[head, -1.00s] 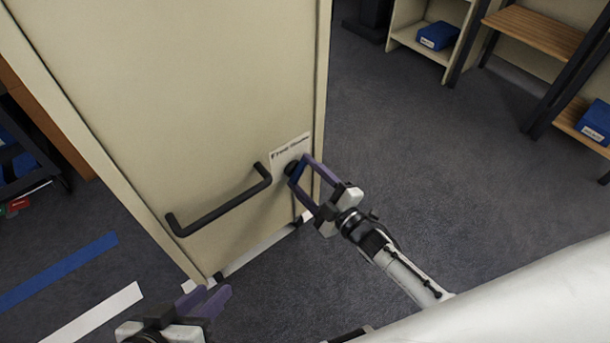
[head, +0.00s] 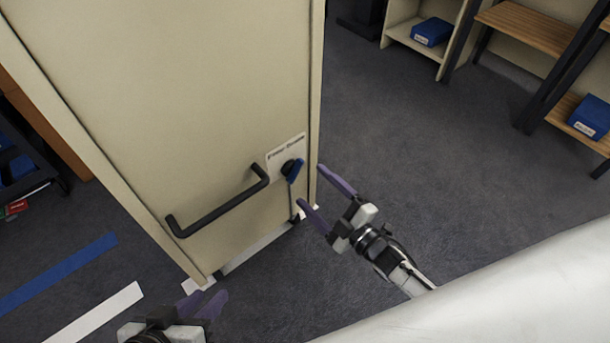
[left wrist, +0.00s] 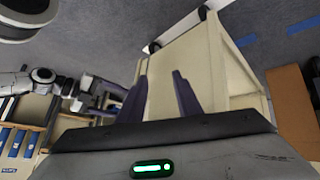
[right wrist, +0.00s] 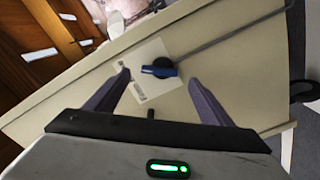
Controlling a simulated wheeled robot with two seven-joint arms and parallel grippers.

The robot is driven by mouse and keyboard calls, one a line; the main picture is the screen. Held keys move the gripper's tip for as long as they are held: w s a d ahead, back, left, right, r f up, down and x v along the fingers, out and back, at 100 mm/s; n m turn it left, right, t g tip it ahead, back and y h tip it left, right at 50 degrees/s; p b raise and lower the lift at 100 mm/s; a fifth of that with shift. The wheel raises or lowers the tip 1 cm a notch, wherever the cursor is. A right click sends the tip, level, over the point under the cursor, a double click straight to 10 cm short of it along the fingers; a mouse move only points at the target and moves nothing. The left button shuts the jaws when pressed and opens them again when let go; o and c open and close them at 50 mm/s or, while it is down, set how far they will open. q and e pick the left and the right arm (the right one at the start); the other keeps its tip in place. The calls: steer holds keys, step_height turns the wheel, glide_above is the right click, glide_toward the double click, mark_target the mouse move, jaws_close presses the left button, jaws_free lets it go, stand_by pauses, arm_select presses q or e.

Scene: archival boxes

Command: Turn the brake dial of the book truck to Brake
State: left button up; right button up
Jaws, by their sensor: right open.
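The brake dial (head: 290,168) is a black knob with a blue lever on a pale label plate (head: 276,160) near the right edge of the book truck's beige panel (head: 190,100). In the right wrist view the dial (right wrist: 160,68) shows between the spread fingers, beyond their tips, its blue end pointing right. The plate's print is too small to read surely. My right gripper (head: 312,186) is open and empty, just right of the dial and apart from it. My left gripper (head: 205,300) is low by the panel's bottom corner; its fingers (left wrist: 161,78) are apart and empty.
A black bar handle (head: 220,204) sticks out of the panel left of the dial. Blue (head: 60,270) and white (head: 95,313) floor stripes lie at left. Shelves with blue boxes (head: 432,32) stand at back right. The carpet right of the truck is clear.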

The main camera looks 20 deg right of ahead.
steer(key=v, duration=0.4)
steer(key=shift+s+d+p, duration=0.1)
steer(key=shift+s+p, duration=0.1)
steer(key=shift+p, duration=0.15)
